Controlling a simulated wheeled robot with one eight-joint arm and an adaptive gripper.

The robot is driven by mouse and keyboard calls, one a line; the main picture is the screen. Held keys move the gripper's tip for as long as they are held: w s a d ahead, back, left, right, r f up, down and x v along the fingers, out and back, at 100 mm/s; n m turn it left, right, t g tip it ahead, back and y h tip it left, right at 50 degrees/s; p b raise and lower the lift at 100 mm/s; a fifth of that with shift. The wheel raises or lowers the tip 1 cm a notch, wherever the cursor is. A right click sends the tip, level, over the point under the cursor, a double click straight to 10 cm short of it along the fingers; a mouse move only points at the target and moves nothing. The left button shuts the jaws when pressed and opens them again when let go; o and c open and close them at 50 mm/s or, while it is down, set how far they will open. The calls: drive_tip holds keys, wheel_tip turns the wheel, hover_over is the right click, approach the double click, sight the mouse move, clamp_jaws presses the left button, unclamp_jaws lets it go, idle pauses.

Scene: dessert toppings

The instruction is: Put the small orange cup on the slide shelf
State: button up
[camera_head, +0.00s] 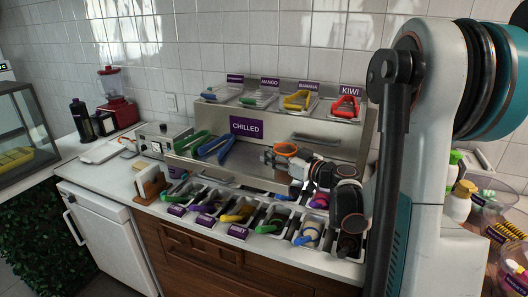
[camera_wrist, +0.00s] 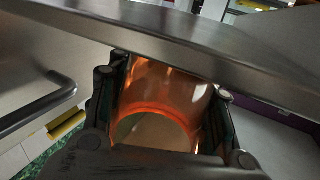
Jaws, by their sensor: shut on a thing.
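The small orange cup (camera_head: 287,149) is see-through orange and sits between the fingers of my gripper (camera_head: 282,159), in front of the steel chilled unit (camera_head: 320,151). In the wrist view my gripper (camera_wrist: 163,118) is shut on the orange cup (camera_wrist: 160,95), a finger on each side, and I look along its open rim. A steel edge (camera_wrist: 190,45) crosses the picture close to the cup; I cannot tell if they touch. A steel ledge (camera_head: 250,181) runs below the chilled panel. No label shows which surface is the slide shelf.
Tongs in blue (camera_head: 215,146) and green lie on the unit to the left. Fruit trays with coloured tongs, such as red ones (camera_head: 346,106), line the top. Several topping bins (camera_head: 238,215) fill the counter below. A steel handle (camera_wrist: 45,105) shows at left in the wrist view.

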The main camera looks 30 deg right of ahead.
drive_tip(key=x, duration=0.4)
drive_tip(key=shift+w+b, duration=0.2)
drive_tip(key=shift+b, duration=0.2)
drive_tip(key=shift+w+a+f+b, duration=0.1)
drive_tip(key=shift+w+f+b, duration=0.1)
drive_tip(key=shift+f+b, duration=0.1)
drive_tip(key=shift+s, duration=0.15)
drive_tip(key=shift+f, duration=0.15)
drive_tip(key=o, duration=1)
